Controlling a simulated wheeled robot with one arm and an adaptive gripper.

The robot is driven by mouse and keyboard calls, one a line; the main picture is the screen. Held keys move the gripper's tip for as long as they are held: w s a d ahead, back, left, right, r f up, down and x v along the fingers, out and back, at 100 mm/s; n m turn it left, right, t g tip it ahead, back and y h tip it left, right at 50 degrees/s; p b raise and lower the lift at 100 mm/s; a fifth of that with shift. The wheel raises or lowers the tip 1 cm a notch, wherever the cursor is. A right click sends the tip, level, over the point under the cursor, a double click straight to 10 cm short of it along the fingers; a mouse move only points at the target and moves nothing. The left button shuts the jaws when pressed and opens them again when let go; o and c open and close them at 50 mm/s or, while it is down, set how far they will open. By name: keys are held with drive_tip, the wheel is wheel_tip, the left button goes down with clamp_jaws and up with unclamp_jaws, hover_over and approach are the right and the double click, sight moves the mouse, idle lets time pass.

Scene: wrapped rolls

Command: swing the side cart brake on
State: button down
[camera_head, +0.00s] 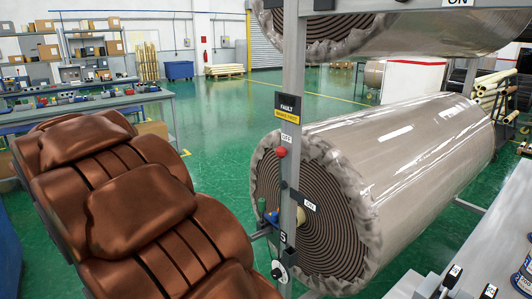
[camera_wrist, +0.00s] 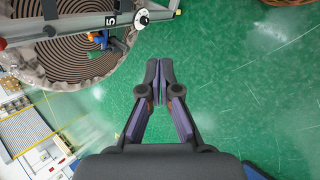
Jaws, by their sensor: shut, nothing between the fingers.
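The side cart brake appears to be the red knob (camera_head: 281,152) on the grey cart post (camera_head: 292,90). It sits just below the OFF label (camera_head: 287,138); the ON label (camera_head: 309,205) is lower, to its right. Any arm behind the knob is too small to make out. In the wrist view, the post (camera_wrist: 70,30) crosses the upper left. My gripper (camera_wrist: 160,65) shows there, fingers together and empty, over green floor and apart from the post. My gripper does not show in the head view.
Large wrapped rolls (camera_head: 400,165) sit on the cart, with the lower roll's end behind the post. A blue fitting (camera_head: 272,217) and a white dial (camera_head: 279,270) are low on the post; the dial also shows in the wrist view (camera_wrist: 141,19). Green floor (camera_head: 225,125) lies open beyond.

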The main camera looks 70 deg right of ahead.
drive_tip(key=w+d+r+m+g+h+b, duration=0.1)
drive_tip(key=w+d+r+m+g+h, duration=0.15)
drive_tip(key=d, duration=0.85)
drive_tip(key=w+d+r+m+g+h, duration=0.1)
drive_tip(key=w+d+r+m+g, duration=0.2)
drive_tip(key=d, duration=0.8)
drive_tip(key=w+d+r+m+g+h+b, duration=0.1)
drive_tip(key=w+d+r+m+g+h, duration=0.15)
drive_tip(key=d, duration=0.85)
drive_tip(key=m+g+p, duration=0.1)
drive_tip(key=p, duration=0.2)
hover_over(281, 167)
drive_tip(key=w, duration=0.5)
drive_tip(key=shift+a+f, duration=0.4)
drive_tip(key=shift+f, duration=0.3)
drive_tip(key=shift+s+b, duration=0.15)
drive_tip(key=shift+b, duration=0.35)
drive_tip(key=shift+s+a+m+b, duration=0.2)
drive_tip(key=shift+m+b, duration=0.1)
drive_tip(key=shift+b, duration=0.25)
